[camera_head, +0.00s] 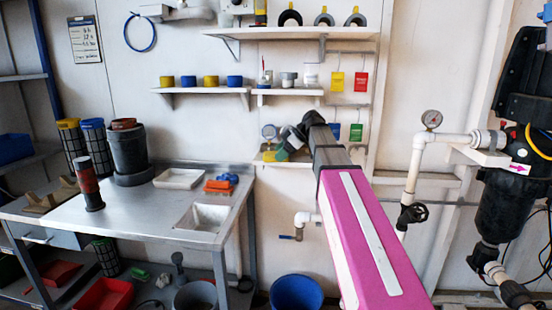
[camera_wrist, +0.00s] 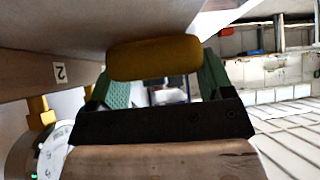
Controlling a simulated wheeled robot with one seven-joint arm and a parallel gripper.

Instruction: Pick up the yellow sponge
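The yellow sponge (camera_wrist: 155,58) is a rounded dark-yellow block at the top middle of the wrist view. It lies between the green fingertips of my gripper (camera_wrist: 160,70) and fills most of the gap. The fingers stand wide apart, and I cannot tell whether they press on the sponge. In the head view my gripper (camera_head: 286,145) is at the small low wall shelf, at the end of my arm. A small yellow patch (camera_head: 269,156) shows there beside it, but it is too small to tell whether this is the sponge.
The small low shelf (camera_head: 285,161) also carries a round gauge (camera_head: 269,131). Above it are shelves with jars (camera_head: 288,79) and hanging red and yellow tags (camera_head: 361,81). A metal sink table (camera_head: 130,212) stands left, a blue bucket (camera_head: 297,293) below, and pipework (camera_head: 417,165) right.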

